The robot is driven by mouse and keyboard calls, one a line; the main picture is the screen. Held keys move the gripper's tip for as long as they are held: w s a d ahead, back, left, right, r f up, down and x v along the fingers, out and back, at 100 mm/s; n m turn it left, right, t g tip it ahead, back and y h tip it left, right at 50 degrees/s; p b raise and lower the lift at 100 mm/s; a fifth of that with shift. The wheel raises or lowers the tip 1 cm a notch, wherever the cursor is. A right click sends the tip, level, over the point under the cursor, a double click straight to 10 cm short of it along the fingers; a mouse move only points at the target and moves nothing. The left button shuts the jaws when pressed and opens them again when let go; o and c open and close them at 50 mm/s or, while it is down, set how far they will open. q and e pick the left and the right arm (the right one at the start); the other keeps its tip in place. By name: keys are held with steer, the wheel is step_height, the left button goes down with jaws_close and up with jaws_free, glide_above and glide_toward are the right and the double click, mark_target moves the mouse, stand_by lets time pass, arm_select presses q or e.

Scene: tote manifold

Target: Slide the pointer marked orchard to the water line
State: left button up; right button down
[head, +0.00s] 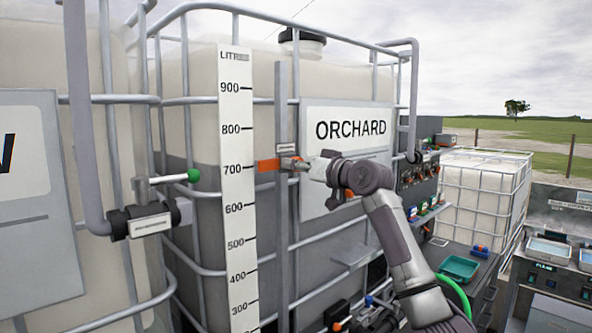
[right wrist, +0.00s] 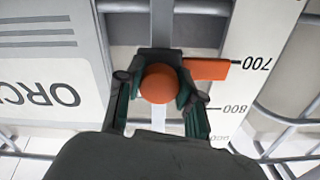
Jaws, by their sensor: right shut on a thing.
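The orange pointer (head: 267,165) sits on a vertical grey rail (head: 281,220) beside the scale (head: 235,200) of the tank marked ORCHARD. Its tip is at about the 700 mark. The water line, where pale wall turns to grey liquid, shows left of the scale at about the same height. My right gripper (head: 299,164) is at the pointer from the right. In the right wrist view its fingers (right wrist: 158,92) are shut around the round orange knob (right wrist: 158,83), with the pointer tip (right wrist: 207,69) beside the 700. My left gripper is not in view.
The ORCHARD sign (head: 350,140) and the tank's tubular cage stand close to my right arm. At left is a green-tipped valve handle (head: 193,175) on a pipe. A control panel (head: 417,175) and a green tray (head: 459,268) are at right.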

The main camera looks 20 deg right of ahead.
steer(key=c, duration=0.7)
jaws_free()
steer(key=shift+s, duration=0.1)
steer(key=v, duration=1.1)
steer(key=shift+s+d, duration=0.15)
steer(key=shift+s, duration=0.2)
steer(key=shift+f, duration=0.15)
